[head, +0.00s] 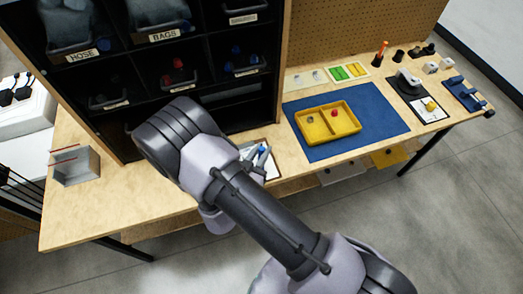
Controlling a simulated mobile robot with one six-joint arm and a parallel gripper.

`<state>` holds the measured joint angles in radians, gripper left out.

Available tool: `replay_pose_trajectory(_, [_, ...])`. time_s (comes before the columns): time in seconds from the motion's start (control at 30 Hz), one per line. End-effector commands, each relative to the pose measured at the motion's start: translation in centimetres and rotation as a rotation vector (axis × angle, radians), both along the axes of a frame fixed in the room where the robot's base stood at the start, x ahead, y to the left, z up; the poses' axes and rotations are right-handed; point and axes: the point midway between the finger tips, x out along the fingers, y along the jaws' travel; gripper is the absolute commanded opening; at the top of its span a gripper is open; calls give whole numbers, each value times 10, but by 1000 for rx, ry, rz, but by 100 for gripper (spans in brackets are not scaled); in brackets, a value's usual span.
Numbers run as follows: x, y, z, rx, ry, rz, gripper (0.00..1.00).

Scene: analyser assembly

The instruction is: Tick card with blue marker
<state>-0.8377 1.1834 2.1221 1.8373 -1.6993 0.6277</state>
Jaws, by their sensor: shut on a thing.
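My gripper (260,157) is mostly hidden behind my own arm; only its grey fingers show at the table's front edge. It is shut on a small blue item, which looks like the blue marker (263,149). A white card (272,165) with a dark border lies under and around the gripper, mostly covered by it and my arm. Whether the marker touches the card, and any mark on it, cannot be seen.
A blue mat (376,139) with a yellow two-part tray (349,107) lies to the right. A black shelf (110,60) of labelled bins stands behind my arm. Small fixtures (464,92) fill the right end.

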Motion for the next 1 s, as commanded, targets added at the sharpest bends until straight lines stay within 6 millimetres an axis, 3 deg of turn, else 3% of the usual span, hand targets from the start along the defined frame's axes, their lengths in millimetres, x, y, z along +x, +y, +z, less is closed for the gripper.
replay_pose_trajectory(1.0, [0,0,-11,0,0,0,0])
